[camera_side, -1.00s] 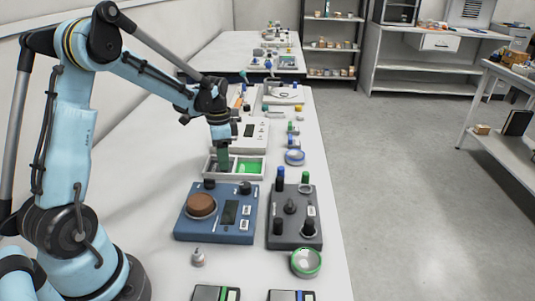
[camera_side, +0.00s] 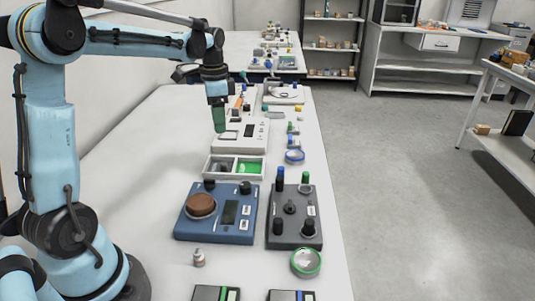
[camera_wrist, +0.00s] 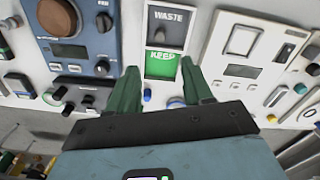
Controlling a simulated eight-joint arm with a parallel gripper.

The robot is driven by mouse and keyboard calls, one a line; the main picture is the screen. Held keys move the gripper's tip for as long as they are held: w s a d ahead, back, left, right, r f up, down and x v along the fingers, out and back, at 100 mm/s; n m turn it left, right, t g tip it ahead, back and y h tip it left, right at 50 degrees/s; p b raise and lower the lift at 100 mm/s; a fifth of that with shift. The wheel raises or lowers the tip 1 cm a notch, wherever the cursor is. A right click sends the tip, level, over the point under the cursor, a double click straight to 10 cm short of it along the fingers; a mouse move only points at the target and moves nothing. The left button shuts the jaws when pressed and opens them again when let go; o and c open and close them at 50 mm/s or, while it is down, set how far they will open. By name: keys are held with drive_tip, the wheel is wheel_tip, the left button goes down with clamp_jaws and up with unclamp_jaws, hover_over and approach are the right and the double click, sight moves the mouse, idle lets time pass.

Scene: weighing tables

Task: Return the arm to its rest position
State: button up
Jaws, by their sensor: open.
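My gripper (camera_side: 219,118) hangs with its green fingers down, well above the table. In the wrist view my gripper (camera_wrist: 160,84) has its two green fingers spread apart, with nothing between them. The two-part tray (camera_side: 234,179) lies below and nearer the side camera. Its grey compartment is marked WASTE and its green one KEEP in the wrist view (camera_wrist: 160,63). A small dark item (camera_side: 223,168) seems to lie in the grey compartment; its shape is unclear.
A blue device (camera_side: 193,228) with a brown round top and a dark grey device (camera_side: 293,240) stand in front of the tray. A white device (camera_side: 255,143) stands behind it. Small bottles and dishes line the right edge. The table's left side is bare.

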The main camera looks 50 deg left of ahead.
drive_tip(key=s+d+n+t, duration=0.2)
drive_tip(key=s+d, duration=0.3)
drive_tip(key=d, duration=0.4)
drive_tip(key=s+d+n+t, duration=0.3)
drive_tip(key=s+d+t, duration=0.1)
drive_tip(key=d, duration=0.5)
drive_tip(key=shift+s+f+t, duration=0.35)
drive_tip(key=shift+f+t, duration=0.1)
drive_tip(key=shift+t, duration=0.15)
